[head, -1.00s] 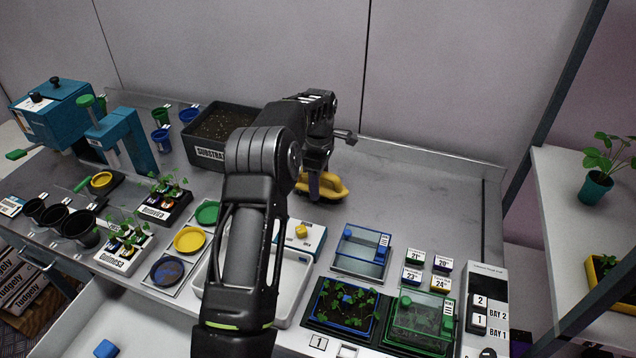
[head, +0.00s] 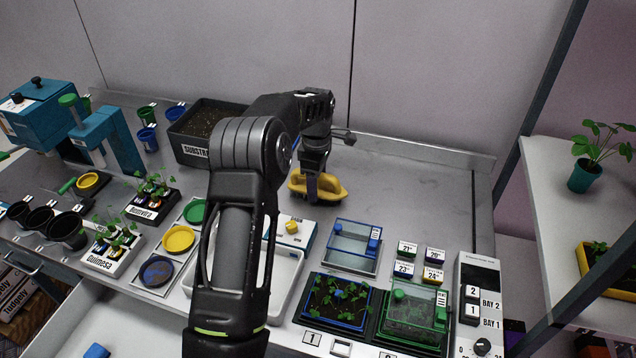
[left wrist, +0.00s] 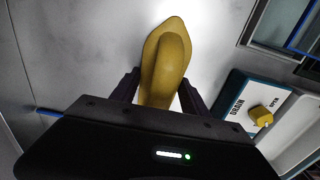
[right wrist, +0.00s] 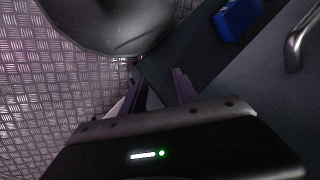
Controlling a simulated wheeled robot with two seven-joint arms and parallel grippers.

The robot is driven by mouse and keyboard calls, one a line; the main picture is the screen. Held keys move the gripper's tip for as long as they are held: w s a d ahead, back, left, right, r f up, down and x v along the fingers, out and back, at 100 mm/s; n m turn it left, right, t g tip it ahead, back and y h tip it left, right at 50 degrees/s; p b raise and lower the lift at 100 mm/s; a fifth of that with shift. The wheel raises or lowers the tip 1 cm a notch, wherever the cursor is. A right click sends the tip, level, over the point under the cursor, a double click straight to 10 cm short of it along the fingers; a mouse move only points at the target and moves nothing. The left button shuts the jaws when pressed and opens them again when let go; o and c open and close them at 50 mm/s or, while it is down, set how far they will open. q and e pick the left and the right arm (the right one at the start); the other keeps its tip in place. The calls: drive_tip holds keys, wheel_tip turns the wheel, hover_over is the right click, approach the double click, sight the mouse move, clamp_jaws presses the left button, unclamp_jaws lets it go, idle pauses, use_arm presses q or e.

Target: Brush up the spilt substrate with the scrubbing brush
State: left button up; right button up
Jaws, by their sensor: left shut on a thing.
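The scrubbing brush (head: 333,188) has a yellow oval body and sits low at the back middle of the grey worktop. My left gripper (head: 313,188) is shut on the brush, with its fingers on either side of the yellow grip (left wrist: 165,75) in the left wrist view. I cannot make out any spilt substrate on the worktop. A dark tub labelled SUBSTRATE (head: 193,150) stands left of the brush, full of brown substrate. My right gripper (right wrist: 160,90) is open and empty, away from the worktop.
A drain box with a yellow knob (head: 291,226) and a white basin (head: 285,275) are in front of the brush. Clear-lidded boxes (head: 352,247) and seedling trays (head: 335,303) stand to the front right. The worktop right of the brush (head: 420,190) is bare.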

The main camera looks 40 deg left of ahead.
use_arm(q)
drive_tip(key=shift+s+d, duration=0.2)
drive_tip(key=shift+s, duration=0.6)
drive_tip(key=shift+s+d+f+b, duration=0.1)
drive_tip(key=shift+s+d+b, duration=0.05)
drive_tip(key=shift+s+b, duration=0.25)
drive_tip(key=shift+s+d+f+b, duration=0.15)
drive_tip(key=shift+s+b, duration=0.15)
drive_tip(key=shift+s, duration=0.2)
drive_tip(key=shift+s+d+r, duration=0.1)
drive_tip(key=shift+s+d, duration=0.15)
drive_tip(key=shift+s, duration=0.5)
drive_tip(key=shift+s+d+b, duration=0.2)
drive_tip(key=shift+s, duration=0.45)
drive_tip(key=shift+s+d+b, duration=0.2)
drive_tip(key=shift+s, duration=0.45)
drive_tip(key=shift+s+d, duration=0.1)
drive_tip(key=shift+s, duration=0.15)
